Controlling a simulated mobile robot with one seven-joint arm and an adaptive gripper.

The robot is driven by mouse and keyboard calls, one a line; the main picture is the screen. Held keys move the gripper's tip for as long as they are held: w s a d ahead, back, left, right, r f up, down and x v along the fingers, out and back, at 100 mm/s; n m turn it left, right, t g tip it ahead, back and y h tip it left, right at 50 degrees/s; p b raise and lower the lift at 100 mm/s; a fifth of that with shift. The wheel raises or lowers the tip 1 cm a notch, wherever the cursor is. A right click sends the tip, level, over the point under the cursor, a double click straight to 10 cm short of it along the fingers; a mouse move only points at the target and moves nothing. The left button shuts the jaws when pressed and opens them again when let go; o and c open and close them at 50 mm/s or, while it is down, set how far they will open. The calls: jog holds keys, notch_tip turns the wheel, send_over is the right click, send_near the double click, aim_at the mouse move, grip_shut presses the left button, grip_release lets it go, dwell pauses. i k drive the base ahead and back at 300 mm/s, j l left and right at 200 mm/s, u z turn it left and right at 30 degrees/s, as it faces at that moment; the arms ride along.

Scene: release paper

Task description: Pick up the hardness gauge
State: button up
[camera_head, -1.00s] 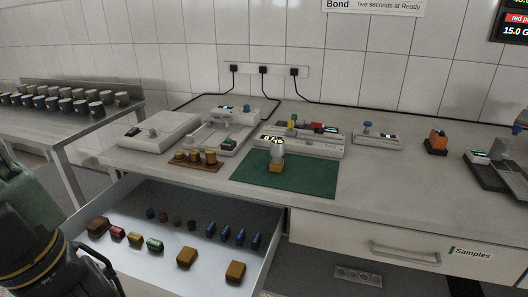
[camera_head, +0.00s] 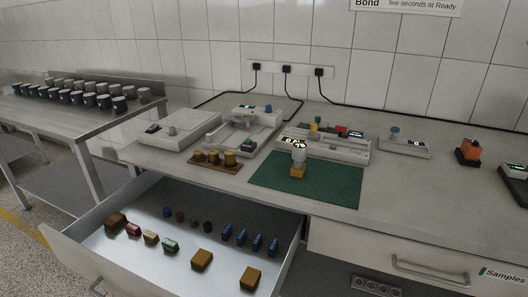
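The likely hardness gauge (camera_head: 299,157) is a small grey-white upright device. It stands on an amber block (camera_head: 298,171) on the green mat (camera_head: 335,187) in the middle of the workbench. A small lit display shows at its top, partly against the long instrument behind it. My gripper is not in this view, so its state and its distance from the gauge cannot be seen.
Below the bench, an open drawer (camera_head: 75,252) holds several small blocks and cylinders. Several instruments stand on the bench (camera_head: 225,190), including a long white one (camera_head: 350,152) behind the mat. A brown tray (camera_head: 225,167) with brass weights lies left of the mat.

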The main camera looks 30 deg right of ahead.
aim_at(299, 150)
jog(key=l+u, duration=0.2)
jog(key=l, duration=0.2)
jog(key=k+l+u, duration=0.15)
jog(key=l, duration=0.2)
jog(key=k+l+u, duration=0.2)
jog(key=l, duration=0.15)
jog(key=k+l, duration=0.1)
jog(key=l, duration=0.7)
jog(key=k+l+u, duration=0.1)
jog(key=l, duration=0.3)
